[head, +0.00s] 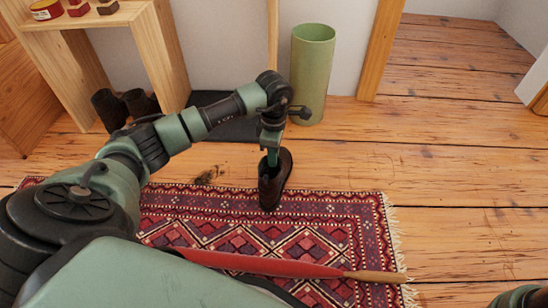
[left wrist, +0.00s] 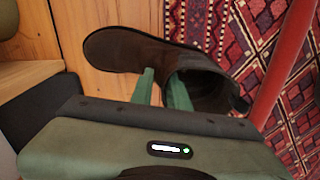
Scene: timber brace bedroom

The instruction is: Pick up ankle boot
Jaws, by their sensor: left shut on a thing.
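A dark brown ankle boot (head: 273,182) is at the rug's far edge, its toe pointing away over the wood floor. It also shows in the left wrist view (left wrist: 130,48), with its opening toward the right. My left gripper (head: 272,158) points down at the boot and is shut on its shaft near the opening. In the left wrist view the green fingers (left wrist: 162,90) are at the boot, one outside the shaft and one at its opening. I cannot tell whether the boot touches the floor.
A patterned red rug (head: 340,225) lies in front, with a red umbrella-like object (head: 250,263) across it. A green cylindrical bin (head: 312,75), a dark mat (head: 235,130) and a wooden shelf unit (head: 165,50) stand or lie beyond. Wood floor at right is clear.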

